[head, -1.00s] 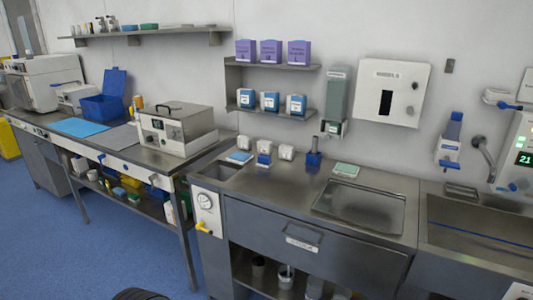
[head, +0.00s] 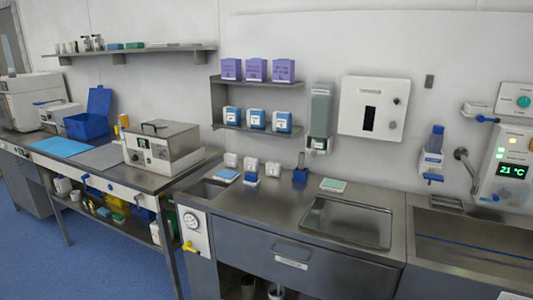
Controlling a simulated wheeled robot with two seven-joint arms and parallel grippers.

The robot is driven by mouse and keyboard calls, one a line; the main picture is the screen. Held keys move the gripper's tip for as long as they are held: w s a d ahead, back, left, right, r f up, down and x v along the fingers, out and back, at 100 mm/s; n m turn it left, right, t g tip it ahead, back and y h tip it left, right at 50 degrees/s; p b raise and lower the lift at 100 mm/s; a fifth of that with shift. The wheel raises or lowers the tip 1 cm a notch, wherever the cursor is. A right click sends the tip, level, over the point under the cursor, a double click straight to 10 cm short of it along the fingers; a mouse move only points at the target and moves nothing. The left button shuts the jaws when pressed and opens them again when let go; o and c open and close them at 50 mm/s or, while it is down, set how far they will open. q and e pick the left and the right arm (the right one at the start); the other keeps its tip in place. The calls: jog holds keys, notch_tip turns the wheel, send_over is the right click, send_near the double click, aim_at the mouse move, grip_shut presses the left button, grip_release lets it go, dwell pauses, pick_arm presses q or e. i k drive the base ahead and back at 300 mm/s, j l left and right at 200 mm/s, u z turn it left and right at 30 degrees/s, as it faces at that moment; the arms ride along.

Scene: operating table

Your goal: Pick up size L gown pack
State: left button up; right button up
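No pack can be read as a size L gown pack from here; the labels are too small. Three purple boxes (head: 256,70) stand in a row on the upper tier of a wall shelf. Three white-and-blue boxes (head: 257,119) stand on the tier below. Either row may be packs, but I cannot tell which holds gowns. Neither of my grippers shows in the head view.
A steel counter (head: 262,202) with a covered basin (head: 346,222) runs below the shelf. A steel bath unit (head: 162,148) and a blue bin (head: 89,118) stand on the left bench. A sink (head: 470,245) is at right. Blue floor (head: 45,260) is clear at lower left.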

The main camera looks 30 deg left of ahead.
aim_at(255, 118)
jog(key=j+u, duration=0.15)
jog(key=u, duration=0.2)
jog(key=i+j+u, duration=0.1)
jog(key=u, duration=0.25)
